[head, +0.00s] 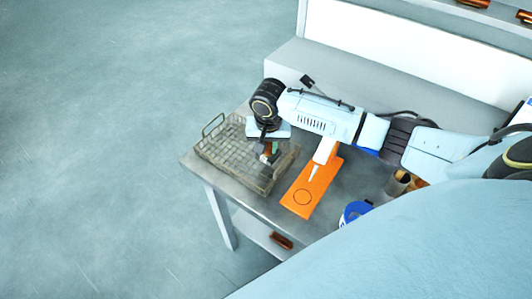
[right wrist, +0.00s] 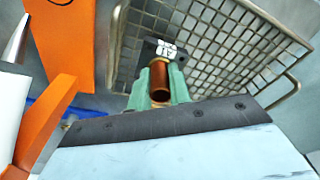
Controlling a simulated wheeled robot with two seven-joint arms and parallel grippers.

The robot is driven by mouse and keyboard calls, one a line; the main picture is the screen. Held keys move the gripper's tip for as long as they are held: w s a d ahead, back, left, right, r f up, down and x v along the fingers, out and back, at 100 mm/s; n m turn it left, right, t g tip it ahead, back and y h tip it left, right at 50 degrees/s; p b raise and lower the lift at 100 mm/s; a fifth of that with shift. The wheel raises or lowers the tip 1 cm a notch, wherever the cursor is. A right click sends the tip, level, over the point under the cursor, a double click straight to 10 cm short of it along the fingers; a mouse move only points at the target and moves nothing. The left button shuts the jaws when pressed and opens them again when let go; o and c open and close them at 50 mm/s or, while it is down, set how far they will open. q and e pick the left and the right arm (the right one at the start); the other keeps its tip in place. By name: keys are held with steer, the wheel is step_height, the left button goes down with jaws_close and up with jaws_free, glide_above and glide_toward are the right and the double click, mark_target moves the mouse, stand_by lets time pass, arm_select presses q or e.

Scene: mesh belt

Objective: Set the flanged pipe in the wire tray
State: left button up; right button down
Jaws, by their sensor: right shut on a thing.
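The wire tray (head: 213,150) stands on the grey table in the head view, and its mesh fills the upper part of the right wrist view (right wrist: 226,48). My right gripper (head: 268,152) reaches over the right part of the tray, pointing down. In the right wrist view its green fingers (right wrist: 159,88) are shut on the copper-brown flanged pipe (right wrist: 160,82). A dark plate with white marks shows just beyond the pipe. The pipe is over the mesh; I cannot tell whether it touches the tray floor. My left gripper is not in view.
An orange board (head: 312,187) with a white tool on it lies right of the tray. A blue-and-white round item (head: 355,211) and a brown cup (head: 398,183) stand farther right. Another copper piece (head: 281,241) lies on the lower shelf. The left part of the tray looks empty.

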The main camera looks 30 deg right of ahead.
mark_target(268, 154)
steer(key=shift+f, duration=1.95)
steer(key=c, duration=1.3)
jaws_free()
steer(key=shift+f, duration=0.15)
step_height(268, 154, up, 12)
steer(key=s, duration=0.1)
steer(key=shift+a+p, duration=0.3)
steer(key=shift+a, duration=0.1)
steer(key=shift+s, duration=0.1)
